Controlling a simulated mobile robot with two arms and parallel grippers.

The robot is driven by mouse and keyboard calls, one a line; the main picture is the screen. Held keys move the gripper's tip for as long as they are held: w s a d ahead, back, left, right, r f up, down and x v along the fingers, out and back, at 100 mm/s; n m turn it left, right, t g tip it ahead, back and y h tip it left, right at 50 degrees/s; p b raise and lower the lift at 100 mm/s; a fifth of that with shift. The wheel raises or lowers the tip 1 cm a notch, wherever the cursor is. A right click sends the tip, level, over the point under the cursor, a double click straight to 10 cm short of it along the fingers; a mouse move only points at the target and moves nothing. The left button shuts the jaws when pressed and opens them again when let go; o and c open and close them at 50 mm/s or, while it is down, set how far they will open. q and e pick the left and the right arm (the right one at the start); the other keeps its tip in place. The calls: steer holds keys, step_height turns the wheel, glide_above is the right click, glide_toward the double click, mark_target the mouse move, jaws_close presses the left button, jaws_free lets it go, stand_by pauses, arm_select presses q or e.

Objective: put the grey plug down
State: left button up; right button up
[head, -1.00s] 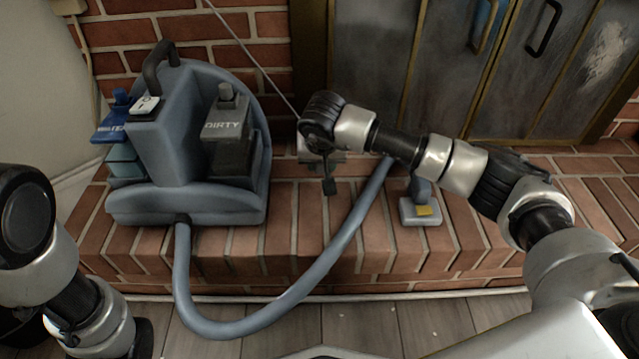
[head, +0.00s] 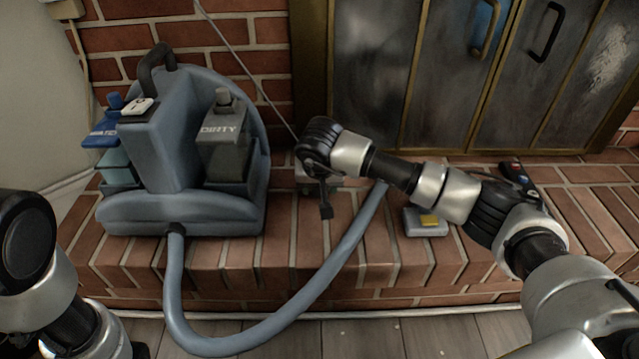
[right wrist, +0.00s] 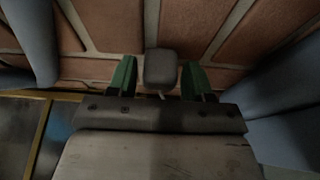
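The grey plug (right wrist: 160,68) sits between the two green fingers of my right gripper (right wrist: 159,78) in the right wrist view. I cannot tell whether the plug touches the bricks. My left gripper is out of view; only my left arm shows at the lower left.
The machine's blue hose (head: 260,330) loops in front of the hearth and rises behind my right arm. A grey block with a yellow patch (head: 425,222) rests to the right. Glass fireplace doors (head: 400,80) stand behind. Bare brick lies between hose and machine.

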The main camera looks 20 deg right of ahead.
steer(key=shift+o, duration=0.6)
